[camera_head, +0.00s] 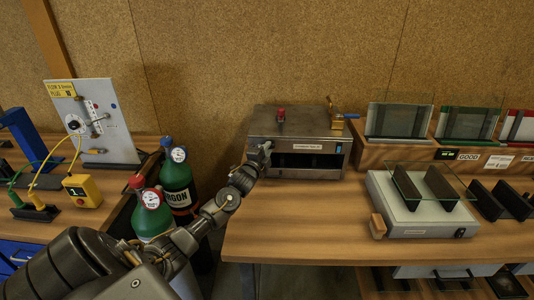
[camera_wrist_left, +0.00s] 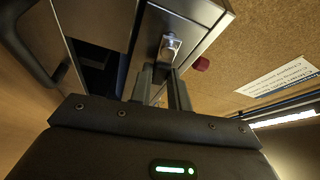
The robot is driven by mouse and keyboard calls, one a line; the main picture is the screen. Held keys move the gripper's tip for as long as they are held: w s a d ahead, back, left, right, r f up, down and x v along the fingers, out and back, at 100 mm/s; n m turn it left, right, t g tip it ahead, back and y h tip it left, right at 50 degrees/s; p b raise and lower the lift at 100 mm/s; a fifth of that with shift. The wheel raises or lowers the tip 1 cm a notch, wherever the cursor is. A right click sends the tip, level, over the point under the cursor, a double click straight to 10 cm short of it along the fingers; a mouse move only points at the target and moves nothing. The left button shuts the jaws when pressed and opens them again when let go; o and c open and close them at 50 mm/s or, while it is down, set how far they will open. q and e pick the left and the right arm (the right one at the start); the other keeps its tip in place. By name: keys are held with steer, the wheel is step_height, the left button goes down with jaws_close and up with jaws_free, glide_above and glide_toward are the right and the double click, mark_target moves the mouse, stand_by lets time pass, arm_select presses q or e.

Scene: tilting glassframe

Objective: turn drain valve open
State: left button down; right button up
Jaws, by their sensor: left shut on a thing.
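A steel box-shaped appliance (camera_head: 255,128) with a dark front slot stands at the back of the wooden table. My left gripper (camera_head: 265,150) reaches its left front corner. In the left wrist view the two dark fingers (camera_wrist_left: 163,88) are shut on a small silver fitting (camera_wrist_left: 170,45) on the steel face, which looks like the drain valve. The fingers hide part of it, and its turn angle is unclear. A red knob (camera_head: 281,114) is on the box top; a red knob also shows in the left wrist view (camera_wrist_left: 201,64). My right gripper is not in view.
A brass fitting with a blue lever (camera_head: 350,116) sits at the box's right. Green gas bottles (camera_head: 178,178) stand beside my left arm. A grey device with glass (camera_head: 400,218) is on the right of the table (camera_head: 300,232). The front middle is clear.

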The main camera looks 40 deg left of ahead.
arm_select(q)
steer(key=n+y+b, duration=0.1)
steer(key=n, duration=0.2)
steer(key=r+n+t+y+b, duration=0.1)
steer(key=n, duration=0.2)
steer(key=a+n+y+b, duration=0.1)
steer(key=n+b, duration=0.1)
steer(key=n, duration=0.1)
steer(key=shift+s+r+n+t+y, duration=0.3)
steer(key=shift+s, duration=0.05)
steer(key=n, duration=0.1)
steer(key=n+y+b, duration=0.1)
steer(key=n, duration=0.1)
steer(key=n+y, duration=0.1)
steer(key=shift+s+a+r+n, duration=0.2)
steer(key=shift+a+r+n, duration=0.05)
steer(key=shift+n, duration=0.15)
steer(key=n+y, duration=0.1)
steer(key=n, duration=0.1)
steer(key=n+g+y+b, duration=0.1)
steer(key=n, duration=0.1)
steer(key=a+n+y, duration=0.1)
steer(key=n, duration=0.1)
steer(key=shift+s+r+g+b, duration=0.2)
steer(key=shift+s+g+b, duration=0.15)
steer(key=shift+s+g, duration=0.05)
steer(key=shift+n+y, duration=0.3)
steer(key=shift+n, duration=0.1)
steer(key=c, duration=1.3)
jaws_free()
